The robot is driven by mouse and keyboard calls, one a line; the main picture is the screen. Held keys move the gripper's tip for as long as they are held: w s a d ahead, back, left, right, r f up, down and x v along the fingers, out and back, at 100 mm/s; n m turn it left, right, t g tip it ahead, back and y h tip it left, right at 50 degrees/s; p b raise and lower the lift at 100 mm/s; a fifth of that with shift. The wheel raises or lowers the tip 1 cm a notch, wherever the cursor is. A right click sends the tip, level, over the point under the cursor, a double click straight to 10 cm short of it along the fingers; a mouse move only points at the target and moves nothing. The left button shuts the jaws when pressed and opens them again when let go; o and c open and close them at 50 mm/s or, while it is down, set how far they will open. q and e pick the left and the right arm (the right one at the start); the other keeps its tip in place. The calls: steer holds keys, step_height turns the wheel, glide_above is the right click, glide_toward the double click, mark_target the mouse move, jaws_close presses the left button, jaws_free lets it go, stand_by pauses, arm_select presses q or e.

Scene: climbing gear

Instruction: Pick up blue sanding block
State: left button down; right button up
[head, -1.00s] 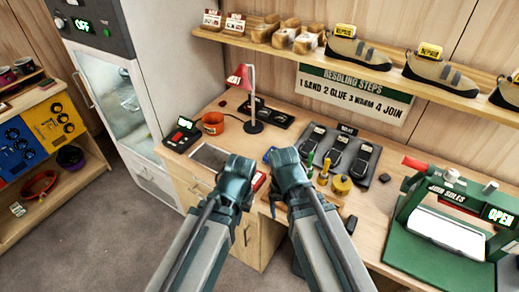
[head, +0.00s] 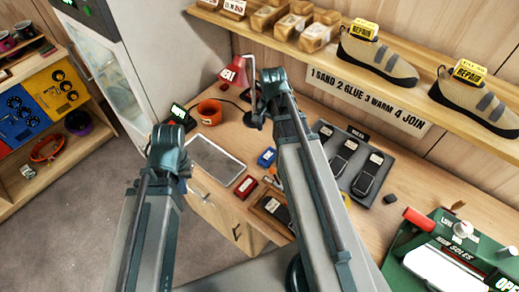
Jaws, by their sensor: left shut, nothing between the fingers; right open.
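The blue sanding block (head: 266,157) lies on the wooden workbench, just left of my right forearm and near a red block (head: 246,187). My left gripper (head: 168,137) is shut and empty, over the bench's left front edge, left of the blue block and apart from it. My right gripper (head: 272,77) is open, raised over the back of the bench, beyond the blue block and near the red lamp (head: 236,77). My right arm hides part of the bench to the right of the block.
A grey flat panel (head: 215,162) lies left of the blue block, with an orange cup (head: 209,112) behind it. A dark tray of soles (head: 345,160) and a green press (head: 440,250) stand to the right. A shelf with shoes (head: 377,54) overhangs the back.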

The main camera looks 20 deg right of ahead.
mark_target(268, 155)
step_height(268, 155, down, 9)
steer(key=b, duration=0.8)
steer(key=shift+s+r+b, duration=0.1)
steer(key=shift+r+b, duration=0.05)
steer(key=shift+b, duration=0.2)
steer(key=shift+a, duration=0.1)
steer(key=f+b, duration=0.5)
steer(key=shift+s+a+f, duration=0.1)
steer(key=shift+s+a, duration=0.1)
